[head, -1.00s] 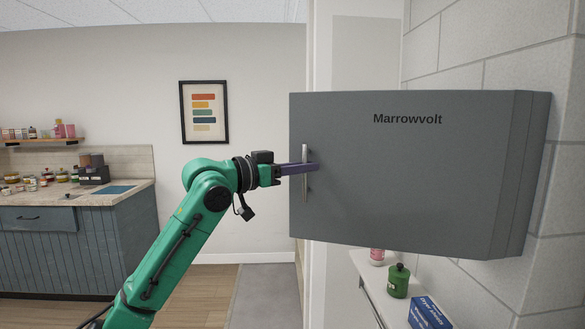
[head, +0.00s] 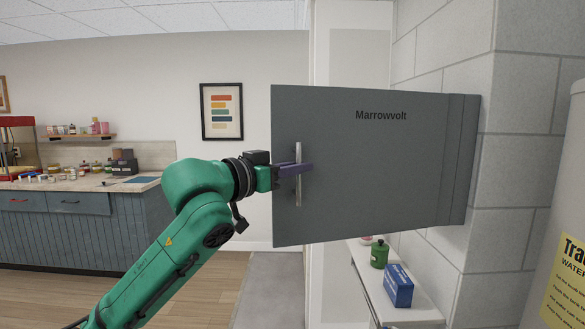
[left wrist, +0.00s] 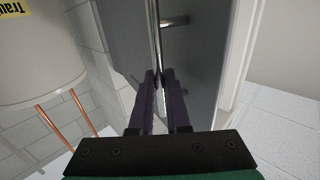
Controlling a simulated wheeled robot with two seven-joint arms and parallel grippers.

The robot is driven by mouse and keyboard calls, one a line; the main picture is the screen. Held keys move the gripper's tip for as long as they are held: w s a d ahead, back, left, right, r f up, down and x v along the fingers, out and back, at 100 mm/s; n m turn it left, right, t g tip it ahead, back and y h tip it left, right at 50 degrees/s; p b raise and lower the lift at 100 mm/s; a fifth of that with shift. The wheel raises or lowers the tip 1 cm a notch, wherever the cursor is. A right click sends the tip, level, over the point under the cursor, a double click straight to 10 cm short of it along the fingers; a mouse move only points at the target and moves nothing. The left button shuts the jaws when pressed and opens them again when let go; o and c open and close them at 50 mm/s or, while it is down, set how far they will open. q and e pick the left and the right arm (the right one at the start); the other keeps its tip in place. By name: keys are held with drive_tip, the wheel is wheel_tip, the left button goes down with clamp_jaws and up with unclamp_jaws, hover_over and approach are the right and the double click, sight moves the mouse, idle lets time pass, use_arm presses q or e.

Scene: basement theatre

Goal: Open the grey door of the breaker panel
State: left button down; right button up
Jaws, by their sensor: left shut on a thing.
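The grey door (head: 370,180) of the breaker panel, marked "Marrowvolt", fills the centre right of the head view. Its upright metal handle (head: 298,195) is near the left edge. My left gripper (head: 302,168) is shut on the handle at about mid-height, its purple fingers reaching in from the left. In the left wrist view the fingers (left wrist: 157,82) close around the handle bar (left wrist: 155,35), beside the grey panel surface (left wrist: 200,55). The door's left edge looks nearer to me than its right. The panel's inside is hidden. My right gripper is out of view.
A white block wall (head: 520,150) stands right of the panel, with a pale tank (head: 565,240) nearer. Below, a white cabinet (head: 365,285) holds a green canister (head: 379,254) and a blue box (head: 398,286). Open floor (head: 205,290) lies to the left, before a counter (head: 85,235).

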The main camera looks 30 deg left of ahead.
use_arm(q)
drive_tip(key=shift+w+a, duration=0.1)
drive_tip(key=c, duration=1)
unclamp_jaws()
drive_tip(key=shift+o, duration=0.5)
drive_tip(key=shift+w+d, duration=0.15)
drive_tip(key=shift+d, duration=0.2)
drive_tip(key=shift+a, duration=0.1)
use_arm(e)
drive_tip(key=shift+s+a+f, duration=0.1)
use_arm(q)
drive_tip(key=shift+s+a+f, duration=0.1)
drive_tip(key=shift+s+f, duration=0.05)
drive_tip(key=shift+s, duration=0.1)
drive_tip(key=b+v, duration=0.7)
drive_tip(key=v, duration=0.7)
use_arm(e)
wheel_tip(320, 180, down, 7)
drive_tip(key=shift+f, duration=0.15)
use_arm(q)
drive_tip(key=shift+w, duration=0.15)
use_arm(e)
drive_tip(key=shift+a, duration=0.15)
